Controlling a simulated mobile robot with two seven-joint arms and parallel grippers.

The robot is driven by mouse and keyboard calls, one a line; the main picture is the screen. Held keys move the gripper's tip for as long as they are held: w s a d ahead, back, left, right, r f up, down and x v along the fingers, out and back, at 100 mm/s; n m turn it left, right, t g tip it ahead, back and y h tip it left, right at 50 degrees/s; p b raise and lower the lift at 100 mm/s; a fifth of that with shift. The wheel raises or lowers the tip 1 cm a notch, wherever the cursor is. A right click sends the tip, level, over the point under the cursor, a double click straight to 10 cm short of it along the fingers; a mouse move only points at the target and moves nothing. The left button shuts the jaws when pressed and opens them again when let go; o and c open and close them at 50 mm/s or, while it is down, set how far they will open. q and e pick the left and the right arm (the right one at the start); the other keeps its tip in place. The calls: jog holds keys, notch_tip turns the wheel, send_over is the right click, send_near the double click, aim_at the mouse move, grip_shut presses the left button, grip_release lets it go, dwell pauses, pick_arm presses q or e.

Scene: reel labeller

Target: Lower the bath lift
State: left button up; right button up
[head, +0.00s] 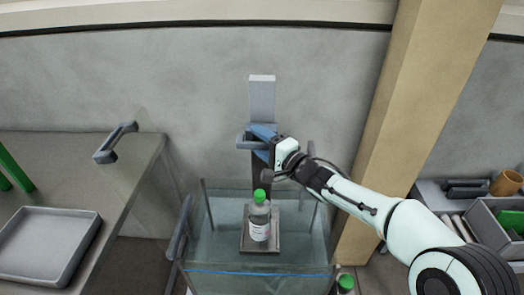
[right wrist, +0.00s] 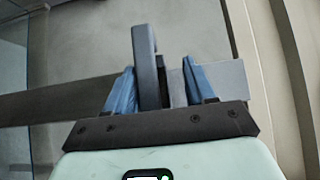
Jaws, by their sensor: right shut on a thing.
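The bath lift has an upright grey post (head: 262,98) at the back and a small grey platform (head: 260,247) over or in the glass bath (head: 213,268). A bottle with a green cap (head: 260,218) stands upright on the platform. My right gripper (head: 262,138) is at the lift's grey handle (head: 243,144), in front of the post. In the right wrist view its blue fingers (right wrist: 160,88) are on both sides of the handle bar (right wrist: 147,62), shut on it. My left gripper is not in view.
Another green-capped bottle (head: 346,283) stands right of the bath. A beige pillar (head: 405,110) is behind my right arm. Bins (head: 495,225) stand at right.

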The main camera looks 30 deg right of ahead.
jog(key=shift+r, duration=0.6)
jog(key=shift+s, duration=0.1)
jog(key=p+v, duration=0.6)
jog(key=v, duration=0.9)
dwell(0.7)
jog(key=shift+s+d+f, duration=0.1)
jog(key=shift+d, duration=0.05)
jog(key=shift+p, duration=0.3)
